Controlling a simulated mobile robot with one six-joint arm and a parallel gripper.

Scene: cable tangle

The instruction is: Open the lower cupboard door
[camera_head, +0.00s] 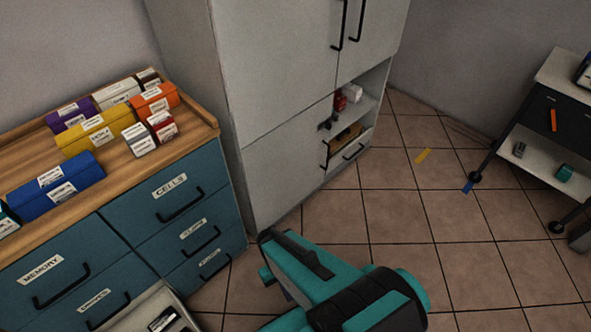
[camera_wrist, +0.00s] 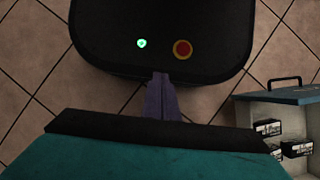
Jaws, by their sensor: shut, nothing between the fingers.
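The tall grey cupboard stands at the centre of the head view. Its lower door (camera_head: 283,165) looks shut, flush with the cupboard front. The door's black upright handle (camera_head: 325,155) is near its right edge. In the head view my teal arm is low in front of the cupboard; the fingertips cannot be made out there.
A blue drawer unit (camera_head: 205,228) with coloured boxes on its wooden top stands left of the cupboard. One low drawer (camera_wrist: 262,108) is pulled out, holding small black boxes. A dark trolley (camera_head: 548,115) stands at right. Tiled floor (camera_head: 400,210) lies clear before the cupboard, with small strips on it.

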